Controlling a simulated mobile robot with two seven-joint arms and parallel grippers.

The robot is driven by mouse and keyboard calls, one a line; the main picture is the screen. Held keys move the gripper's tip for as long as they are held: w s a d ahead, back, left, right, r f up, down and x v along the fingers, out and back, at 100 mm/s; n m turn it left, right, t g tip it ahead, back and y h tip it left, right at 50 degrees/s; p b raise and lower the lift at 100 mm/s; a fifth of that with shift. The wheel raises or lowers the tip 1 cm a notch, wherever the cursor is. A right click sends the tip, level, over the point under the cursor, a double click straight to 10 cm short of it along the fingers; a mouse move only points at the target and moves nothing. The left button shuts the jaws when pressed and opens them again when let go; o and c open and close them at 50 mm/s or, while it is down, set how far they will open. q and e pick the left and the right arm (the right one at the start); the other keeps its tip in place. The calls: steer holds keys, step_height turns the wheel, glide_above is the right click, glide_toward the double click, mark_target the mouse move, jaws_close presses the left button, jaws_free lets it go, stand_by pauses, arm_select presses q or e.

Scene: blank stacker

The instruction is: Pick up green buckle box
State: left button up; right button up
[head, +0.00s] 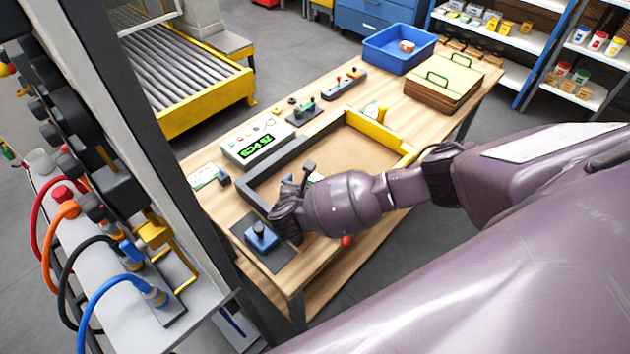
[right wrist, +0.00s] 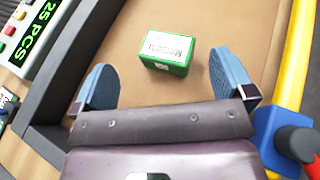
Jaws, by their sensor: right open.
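The green box (right wrist: 167,53) with a white printed label lies on the brown floor of the framed tray in the right wrist view. In the head view my right arm hides most of it, and only a small white patch (head: 317,177) shows, probably its label. My right gripper (right wrist: 161,66) is open, with its two blue-grey fingers wide apart. The box lies ahead of the gap between them, with space on both sides and no visible contact. In the head view the right hand (head: 287,214) is over the tray's near left corner. My left gripper is not in view.
The tray has dark grey (head: 262,172) and yellow (head: 376,132) walls. A counter reading "25 PCS" (head: 256,147) stands behind it. A blue-topped device (head: 262,237) sits on a dark mat at the front left.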

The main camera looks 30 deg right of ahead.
mark_target(315, 177)
steer(key=shift+s+d+x, duration=0.1)
steer(key=shift+s+x, duration=0.05)
steer(key=shift+x, duration=1.1)
steer(key=shift+s+d+x, duration=0.1)
steer(key=shift+d+x, duration=0.05)
steer(key=shift+x, duration=1.15)
steer(key=c, duration=1)
